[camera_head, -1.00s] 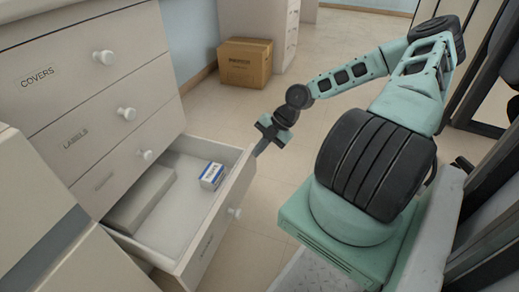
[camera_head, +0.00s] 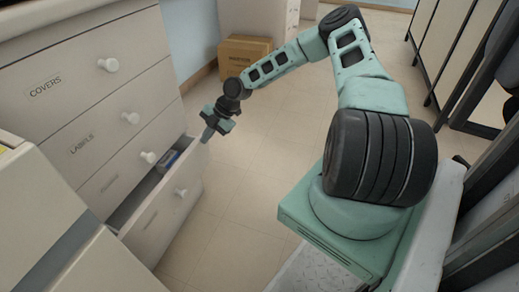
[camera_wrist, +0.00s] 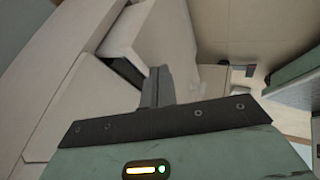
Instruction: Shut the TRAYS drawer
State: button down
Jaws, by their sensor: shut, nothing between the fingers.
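The open drawer (camera_head: 165,222) is the lowest one visible in the cabinet, below COVERS, LABELS and a third drawer. Its label is too faint to read. It stands partly out, with a narrow dark gap behind its front and a round white knob. A blue and white box (camera_head: 168,160) shows in the gap. My gripper (camera_head: 207,136) is shut and empty, pointing down at the far top corner of the drawer front. In the wrist view the closed fingers (camera_wrist: 157,86) overlap the pale drawer front; whether they touch is unclear.
The COVERS drawer (camera_head: 75,85) and LABELS drawer (camera_head: 105,135) are shut, with protruding knobs. A pale cabinet (camera_head: 40,205) stands at the near left. A cardboard box (camera_head: 245,52) sits at the back. The floor right of the drawer is clear.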

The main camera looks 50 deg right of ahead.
aim_at(193, 142)
jog(key=shift+w+a, duration=0.3)
jog(key=shift+w, duration=0.55)
jog(key=shift+w+a, duration=0.3)
jog(key=shift+w, duration=0.55)
jog(key=shift+s, duration=0.1)
